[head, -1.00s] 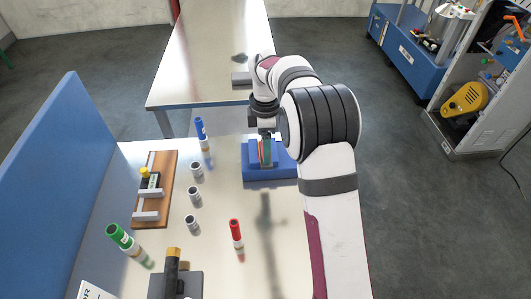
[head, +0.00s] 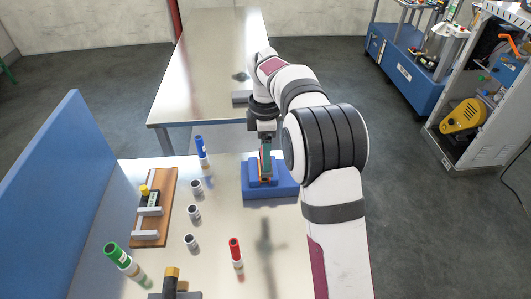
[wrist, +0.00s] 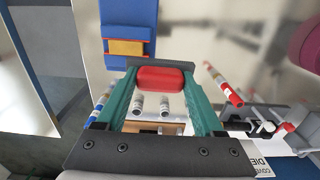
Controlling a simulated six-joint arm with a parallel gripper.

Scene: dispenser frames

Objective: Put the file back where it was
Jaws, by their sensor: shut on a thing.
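My gripper (head: 266,174) has teal fingers and is over the blue stepped block (head: 283,192) in the head view. In the wrist view my gripper (wrist: 160,84) is shut on a red rounded piece (wrist: 160,78), apparently the handle of the file. The rest of the file is not clearly visible. The blue block (wrist: 128,14) also shows at the top of the wrist view, with a yellow-orange area bordered by red. I cannot tell whether the held piece touches the block.
Several grey cups (head: 192,242) stand left of the block. A wooden rack (head: 155,215) is at the left, beside a blue partition (head: 60,200).

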